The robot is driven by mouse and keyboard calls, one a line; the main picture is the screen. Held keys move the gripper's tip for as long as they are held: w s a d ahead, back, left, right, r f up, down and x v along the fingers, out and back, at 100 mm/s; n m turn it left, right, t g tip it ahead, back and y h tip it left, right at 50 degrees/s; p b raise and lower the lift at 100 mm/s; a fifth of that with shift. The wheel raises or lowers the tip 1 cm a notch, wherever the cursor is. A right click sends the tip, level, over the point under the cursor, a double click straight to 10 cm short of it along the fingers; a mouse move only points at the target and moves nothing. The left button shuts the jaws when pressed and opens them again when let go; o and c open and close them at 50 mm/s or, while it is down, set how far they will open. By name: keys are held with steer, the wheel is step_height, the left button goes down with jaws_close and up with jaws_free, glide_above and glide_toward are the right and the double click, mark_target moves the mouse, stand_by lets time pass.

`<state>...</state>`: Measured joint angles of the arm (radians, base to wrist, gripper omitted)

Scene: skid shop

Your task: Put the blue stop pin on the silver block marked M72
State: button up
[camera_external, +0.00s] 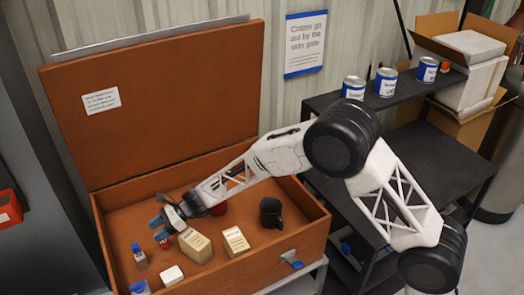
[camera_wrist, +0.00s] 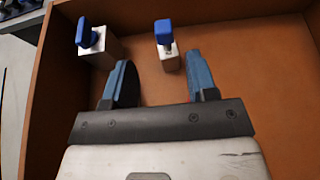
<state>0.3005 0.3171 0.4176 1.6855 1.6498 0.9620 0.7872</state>
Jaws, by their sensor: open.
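In the wrist view, two light silver blocks stand ahead of my gripper (camera_wrist: 160,76). The left block (camera_wrist: 101,52) is wider and has a blue pin-like piece (camera_wrist: 87,36) at its top. The right block (camera_wrist: 170,59) is narrower, with another blue piece (camera_wrist: 163,31) on top. No M72 marking is readable, so I cannot tell which block bears it. My gripper's blue fingers are apart and empty, the right block lying beyond the gap between them. In the external view, a blue-topped block (camera_external: 139,258) stands in the crate below my gripper (camera_external: 163,216).
The open wooden crate (camera_external: 316,228) has walls around the items. It also holds two cream blocks (camera_external: 195,246) (camera_external: 236,241), a white block (camera_external: 172,275), a black mug (camera_external: 271,213) and red items (camera_external: 162,240). Another blue item (camera_external: 139,287) sits near the front. A dark shelf (camera_external: 430,150) stands right.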

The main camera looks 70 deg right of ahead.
steer(key=s+a+r+n+g+h, duration=0.1)
steer(key=s+a+r+n+g, duration=0.1)
steer(key=s+a+r+n, duration=0.5)
steer(key=s+a+r+n+g, duration=0.2)
steer(key=s+r, duration=0.2)
steer(key=s, duration=0.7)
steer(key=s+a+r+n+g+h, duration=0.1)
steer(key=s+a+r+n+g, duration=0.1)
steer(key=s+a+r+n, duration=0.5)
steer(key=s+d+n+h, duration=0.2)
steer(key=s+n, duration=0.3)
steer(key=s, duration=1.2)
steer(key=s+d+n+h, duration=0.1)
steer(key=s+n+h, duration=0.4)
steer(key=s, duration=1.3)
steer(key=shift+d+n+g+h, duration=0.3)
steer(key=shift+d+g, duration=0.1)
